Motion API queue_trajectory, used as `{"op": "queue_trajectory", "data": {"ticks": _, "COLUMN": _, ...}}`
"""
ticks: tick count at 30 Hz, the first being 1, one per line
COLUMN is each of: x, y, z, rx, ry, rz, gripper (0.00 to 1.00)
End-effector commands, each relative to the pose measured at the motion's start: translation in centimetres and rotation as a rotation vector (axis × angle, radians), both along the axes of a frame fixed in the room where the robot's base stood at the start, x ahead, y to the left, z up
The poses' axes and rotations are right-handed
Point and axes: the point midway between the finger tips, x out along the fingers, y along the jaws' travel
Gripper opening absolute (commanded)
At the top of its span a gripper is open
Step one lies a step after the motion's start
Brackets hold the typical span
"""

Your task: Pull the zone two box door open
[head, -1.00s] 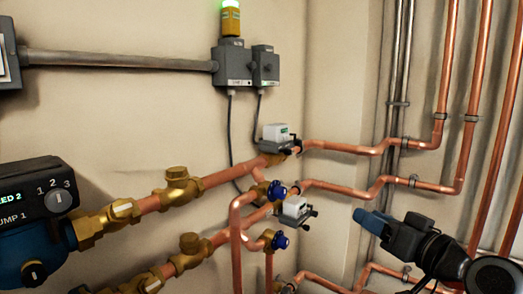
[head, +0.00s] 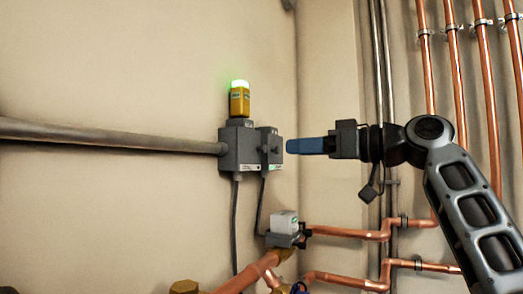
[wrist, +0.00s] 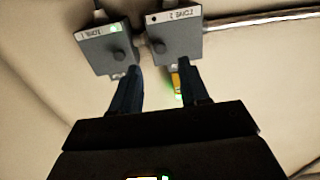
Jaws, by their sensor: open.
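Two grey boxes hang side by side on the wall in the head view. The larger left one, the zone two box (head: 238,150), carries a beacon. The smaller zone one box (head: 267,140) is on its right. Both doors look shut. The wrist view shows them upside down: the zone two box (wrist: 175,38) at right, its label seeming to read ZONE 2, and the zone one box (wrist: 105,45) at left. Each has a round dark knob. My gripper (head: 290,146) is open and empty, just right of the boxes in the head view. In the wrist view its fingers (wrist: 165,78) point at the boxes, apart from the zone two knob.
A yellow beacon (head: 240,103) with a lit green top stands on the zone two box. A grey conduit (head: 110,135) runs left from it. Dark cables hang below. A white-topped valve actuator (head: 284,223) and copper pipes (head: 345,232) lie below; more pipes rise at right.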

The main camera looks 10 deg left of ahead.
Motion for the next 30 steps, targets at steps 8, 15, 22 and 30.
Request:
{"op": "queue_trajectory", "data": {"ticks": 8, "x": 1.4, "y": 4.1, "z": 0.2, "rx": -0.001, "ry": 0.001, "rz": 0.001, "gripper": 0.45}}
{"op": "queue_trajectory", "data": {"ticks": 15, "x": 2.3, "y": 6.3, "z": 0.0, "rx": 0.0, "ry": 0.0, "rz": 0.0, "gripper": 0.45}}
{"op": "queue_trajectory", "data": {"ticks": 22, "x": 2.4, "y": 6.7, "z": 0.0, "rx": 0.0, "ry": 0.0, "rz": -0.001, "gripper": 0.45}}
{"op": "queue_trajectory", "data": {"ticks": 30, "x": 2.4, "y": 6.7, "z": 0.0, "rx": 0.001, "ry": 0.0, "rz": -0.001, "gripper": 0.3}}
